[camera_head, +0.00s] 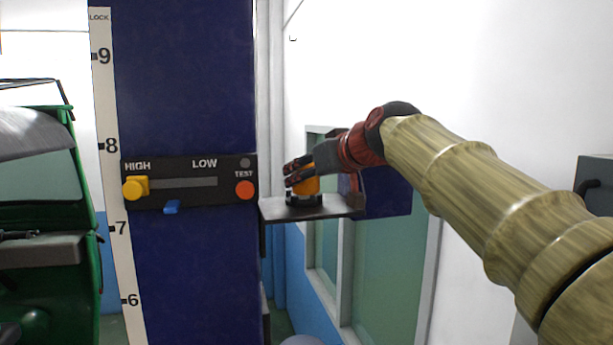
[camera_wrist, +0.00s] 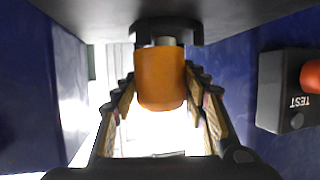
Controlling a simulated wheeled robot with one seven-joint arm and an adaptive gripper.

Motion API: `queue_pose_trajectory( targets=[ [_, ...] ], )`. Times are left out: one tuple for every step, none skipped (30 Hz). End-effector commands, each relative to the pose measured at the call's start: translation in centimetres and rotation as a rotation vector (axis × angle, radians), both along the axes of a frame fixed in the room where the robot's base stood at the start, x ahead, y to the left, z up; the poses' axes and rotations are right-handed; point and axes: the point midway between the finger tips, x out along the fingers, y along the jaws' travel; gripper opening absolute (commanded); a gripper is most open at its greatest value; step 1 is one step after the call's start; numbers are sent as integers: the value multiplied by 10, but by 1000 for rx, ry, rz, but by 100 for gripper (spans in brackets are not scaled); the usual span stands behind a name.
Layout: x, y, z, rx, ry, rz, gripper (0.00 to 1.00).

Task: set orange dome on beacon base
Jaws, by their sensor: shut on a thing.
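The orange dome (camera_head: 306,184) is between the fingers of my gripper (camera_head: 300,176), which is shut on it. In the wrist view the dome (camera_wrist: 161,78) sits between the two fingertips of my gripper (camera_wrist: 160,92). The black beacon base (camera_head: 304,200) stands on a small grey shelf, directly under the dome. In the wrist view the base (camera_wrist: 168,28) shows at the dome's far end, with a short grey part between them. I cannot tell whether the dome touches the base. Fingers hide part of the dome in the head view.
The grey shelf (camera_head: 325,208) juts right from a blue column (camera_head: 187,75). The column carries a HIGH/LOW slider with a yellow knob (camera_head: 134,188) and an orange TEST button (camera_head: 245,190). A green rickshaw (camera_head: 85,190) stands at the left. A blue panel (camera_head: 388,192) is right of the shelf.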

Motion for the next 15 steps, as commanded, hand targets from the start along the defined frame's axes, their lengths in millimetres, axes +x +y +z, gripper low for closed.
queue_pose_trajectory(
  targets=[
    [3, 1, -12, -5, 20, 2, 15],
    [3, 1, -13, -5, 21, 2, 11],
    [3, 1, -14, -5, 23, 1, 11],
    [3, 1, -14, -5, 23, 1, 11],
    [3, 1, -14, -5, 23, 1, 11],
    [3, 1, -13, -4, 22, 1, 10],
    [3, 0, -13, -5, 21, 1, 10],
    [3, 0, -13, -5, 20, 1, 10],
    [3, 0, -14, -5, 20, 1, 10],
    [3, 0, -15, -4, 19, 1, 10],
    [3, 0, -16, -4, 19, 1, 10],
    [3, 0, -16, -4, 19, 1, 45],
    [3, 0, -15, -4, 19, 1, 46],
    [3, 0, -14, -4, 18, 0, 48],
    [3, 0, -14, -4, 18, 0, 50]
  ],
)
